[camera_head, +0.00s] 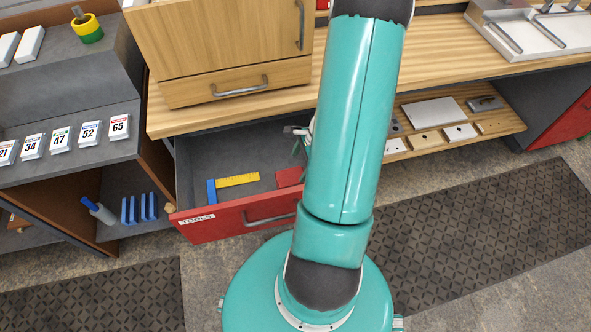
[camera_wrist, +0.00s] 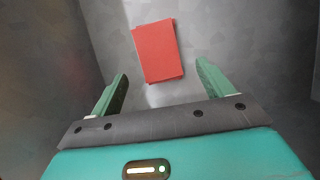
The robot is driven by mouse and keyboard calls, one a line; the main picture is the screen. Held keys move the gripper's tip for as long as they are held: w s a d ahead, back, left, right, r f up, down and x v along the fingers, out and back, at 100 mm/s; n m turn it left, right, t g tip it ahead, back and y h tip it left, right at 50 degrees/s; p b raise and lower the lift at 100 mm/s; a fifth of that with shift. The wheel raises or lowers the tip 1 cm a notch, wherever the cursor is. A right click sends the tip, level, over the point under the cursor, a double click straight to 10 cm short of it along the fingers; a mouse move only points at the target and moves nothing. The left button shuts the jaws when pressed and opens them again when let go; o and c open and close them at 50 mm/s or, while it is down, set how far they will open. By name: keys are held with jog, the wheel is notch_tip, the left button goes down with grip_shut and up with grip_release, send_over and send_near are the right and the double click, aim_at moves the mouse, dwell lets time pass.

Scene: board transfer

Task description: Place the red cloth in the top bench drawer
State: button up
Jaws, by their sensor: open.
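The red cloth (camera_wrist: 157,50) lies flat as a folded rectangle on the grey floor of the open drawer, in the wrist view. In the head view the cloth (camera_head: 289,177) shows partly, at the right inside the drawer, with my arm hiding the rest. The top bench drawer (camera_head: 240,217) has a red front with a "TOOLS" label and is pulled out. My gripper (camera_wrist: 160,88) is open and empty, its two green fingers apart, with the cloth beyond and between them. In the head view my gripper is mostly hidden behind my arm.
A yellow ruler-like piece (camera_head: 238,180) and a blue piece (camera_head: 211,191) lie in the drawer's left part. A wooden cabinet (camera_head: 225,45) stands on the bench above. A shelf with numbered boxes (camera_head: 60,138) is at the left. The patterned floor mat (camera_head: 480,230) at right is clear.

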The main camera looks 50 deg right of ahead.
jog(key=v, duration=0.6)
jog(key=shift+w, duration=0.1)
jog(key=w+a+r+n+h, duration=0.1)
jog(key=w+a+r+n, duration=0.3)
jog(key=a+r+n, duration=0.4)
jog(key=w+a+r+n+h, duration=0.1)
jog(key=w+a+r+n, duration=0.25)
jog(key=a+r, duration=0.45)
jog(key=s+a+r+n+t, duration=0.1)
jog(key=s+a+r+n, duration=0.2)
jog(key=a+r+n, duration=0.3)
jog(key=s+a+r+n+t+h, duration=0.1)
jog(key=s+a+r+n+t, duration=0.1)
jog(key=s+a+r+n, duration=0.2)
jog(key=a+r+n, duration=0.3)
jog(key=r, duration=0.3)
jog(key=shift+a+h, duration=0.2)
jog(key=shift+h, duration=0.1)
